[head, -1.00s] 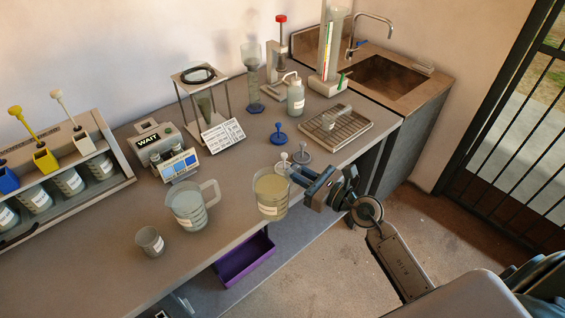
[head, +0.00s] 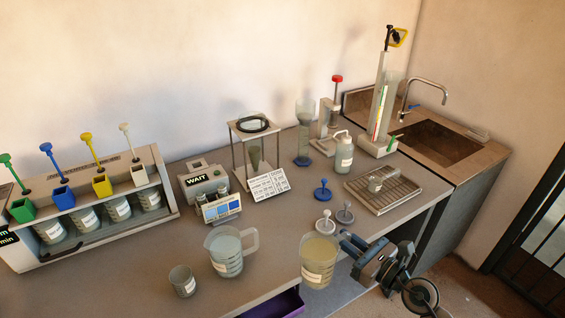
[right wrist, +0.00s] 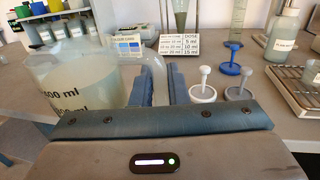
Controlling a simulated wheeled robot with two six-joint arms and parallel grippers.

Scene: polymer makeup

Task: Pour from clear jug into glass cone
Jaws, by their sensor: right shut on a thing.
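A clear jug with pale bluish liquid (head: 226,262) stands upright on the bench, its handle to the right. A second jug with yellowish liquid (head: 318,272) is to its right at the bench's front edge; whether its base touches the bench I cannot tell. My right gripper (head: 349,243) is shut on this second jug's handle, which shows between the fingers in the right wrist view (right wrist: 156,72). The jug looks upright. The glass cone (head: 255,155) hangs in a metal stand with a ring top (head: 257,123), farther back. My left gripper is not in view.
A small beaker (head: 182,281) stands left of the clear jug. A WAIT device (head: 203,181), a dose card (head: 268,184) and several stoppers, one white (head: 325,222), lie between jugs and stand. A wire tray (head: 384,191) and sink (head: 435,140) are right. A purple box (head: 280,305) sits below the edge.

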